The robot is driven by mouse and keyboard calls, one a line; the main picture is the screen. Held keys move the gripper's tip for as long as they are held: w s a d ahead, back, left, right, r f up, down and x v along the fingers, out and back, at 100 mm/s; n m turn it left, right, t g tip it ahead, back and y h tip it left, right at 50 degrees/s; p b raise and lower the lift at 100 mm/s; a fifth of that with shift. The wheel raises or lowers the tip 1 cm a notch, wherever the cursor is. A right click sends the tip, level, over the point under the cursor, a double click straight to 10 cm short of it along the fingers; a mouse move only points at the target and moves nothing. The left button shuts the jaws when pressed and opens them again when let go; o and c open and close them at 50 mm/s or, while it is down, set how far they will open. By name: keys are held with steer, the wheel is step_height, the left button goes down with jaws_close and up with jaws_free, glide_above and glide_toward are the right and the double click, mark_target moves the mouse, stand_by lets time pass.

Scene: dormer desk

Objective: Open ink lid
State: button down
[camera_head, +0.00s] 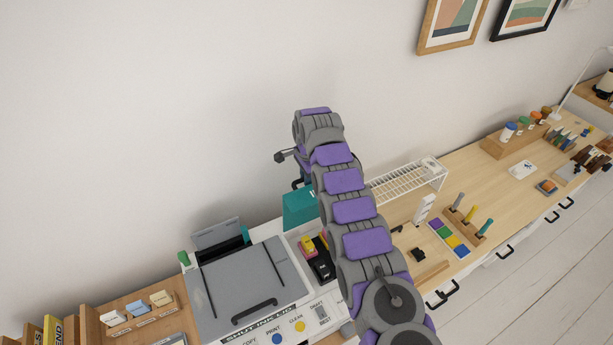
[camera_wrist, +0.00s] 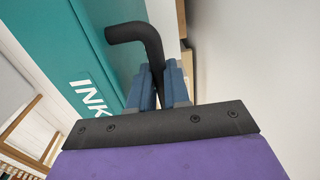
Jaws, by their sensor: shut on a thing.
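The teal ink lid (camera_head: 299,208) stands raised at the right of the grey printer (camera_head: 245,285) in the head view, partly hidden by my arm. In the wrist view the lid (camera_wrist: 70,45) fills the upper left, with white "INK" lettering. A black bent handle (camera_wrist: 146,38) runs down between the blue fingers of my gripper (camera_wrist: 164,85). My gripper is shut on this handle, close beside the lid. In the head view my arm hides most of the gripper.
Pink, yellow and black cartridges (camera_head: 317,256) show in the bay below the lid. A white wire rack (camera_head: 405,180) stands right of my arm. A wooden card holder (camera_head: 140,315) is left of the printer. The wall is close behind.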

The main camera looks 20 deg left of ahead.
steer(key=shift+w, duration=0.15)
steer(key=c, duration=1.1)
jaws_free()
steer(key=shift+d, duration=0.1)
steer(key=shift+r, duration=0.2)
steer(key=shift+r, duration=0.2)
step_height(320, 180, up, 11)
steer(key=p, duration=0.8)
steer(key=shift+d+r, duration=0.1)
steer(key=shift+d, duration=0.1)
